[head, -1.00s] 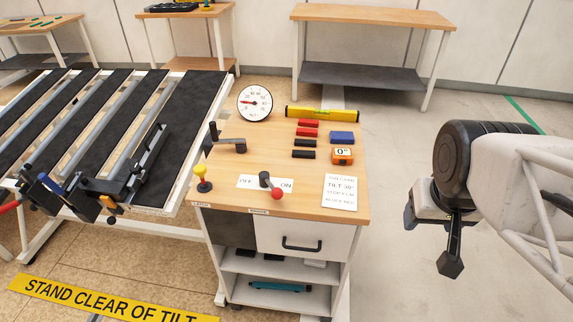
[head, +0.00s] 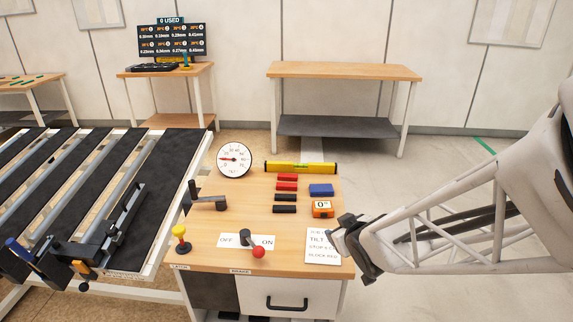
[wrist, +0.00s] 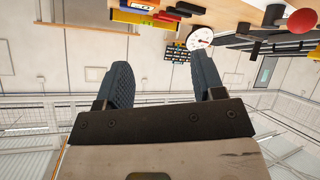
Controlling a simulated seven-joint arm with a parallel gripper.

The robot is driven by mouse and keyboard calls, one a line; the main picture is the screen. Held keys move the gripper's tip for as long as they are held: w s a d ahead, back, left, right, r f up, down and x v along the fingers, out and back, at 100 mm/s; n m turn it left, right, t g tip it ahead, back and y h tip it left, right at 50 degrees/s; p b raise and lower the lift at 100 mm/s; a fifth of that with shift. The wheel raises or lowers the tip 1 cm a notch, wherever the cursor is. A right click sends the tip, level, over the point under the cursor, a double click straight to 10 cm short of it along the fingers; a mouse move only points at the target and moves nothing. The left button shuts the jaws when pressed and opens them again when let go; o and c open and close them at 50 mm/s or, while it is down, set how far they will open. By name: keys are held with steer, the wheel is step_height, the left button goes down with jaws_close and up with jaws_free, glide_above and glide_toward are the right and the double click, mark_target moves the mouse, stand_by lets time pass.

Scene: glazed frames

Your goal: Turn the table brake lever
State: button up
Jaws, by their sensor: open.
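The brake lever (head: 251,243) stands on the cart top, a dark pivot and short arm with a red ball knob (head: 259,252). Its arm points toward the front right, over an OFF/ON label (head: 229,240), with the knob just below the word ON. My gripper (head: 341,238) is at the cart's right edge, beside the white instruction card, and to the right of the lever with a clear gap. In the wrist view its two dark ribbed fingers (wrist: 165,80) are spread apart with nothing between them. The red knob (wrist: 302,20) shows there at the upper right, outside the fingers.
A yellow-knobbed latch lever (head: 180,235) and a dark crank (head: 209,201) stand left of the brake. A dial gauge (head: 235,160), yellow level (head: 301,168), red and black blocks and an orange angle box (head: 323,209) lie behind. The slatted tilt table (head: 165,190) is at left.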

mark_target(264, 254)
steer(key=a+f+n+y, duration=0.1)
steer(key=a+y, duration=0.1)
steer(key=a+f+n+y, duration=0.1)
steer(key=a+f+y, duration=0.1)
steer(key=a, duration=0.1)
steer(key=w+a+f+n+y, duration=0.1)
steer(key=a+f, duration=0.1)
steer(key=a, duration=0.1)
steer(key=shift+a+f+n+y, duration=0.15)
steer(key=shift+f+n+y, duration=0.15)
steer(key=shift+y, duration=0.1)
steer(key=shift+s+a+f+n+g+y, duration=0.25)
steer(key=shift+s+a+f+n+y, duration=0.4)
steer(key=shift+a+y, duration=0.45)
steer(key=shift+s+a+f+n+g+y, duration=0.35)
steer(key=shift+s+a+f+y, duration=0.25)
steer(key=shift+s+a+y, duration=0.4)
steer(key=shift+s+a+f+n+g+y, duration=0.2)
steer(key=shift+s+a+f+n+y, duration=0.45)
steer(key=shift+a+y, duration=0.55)
steer(key=shift+w+a, duration=0.1)
steer(key=shift+a, duration=0.05)
steer(key=shift+x, duration=3.7)
jaws_close()
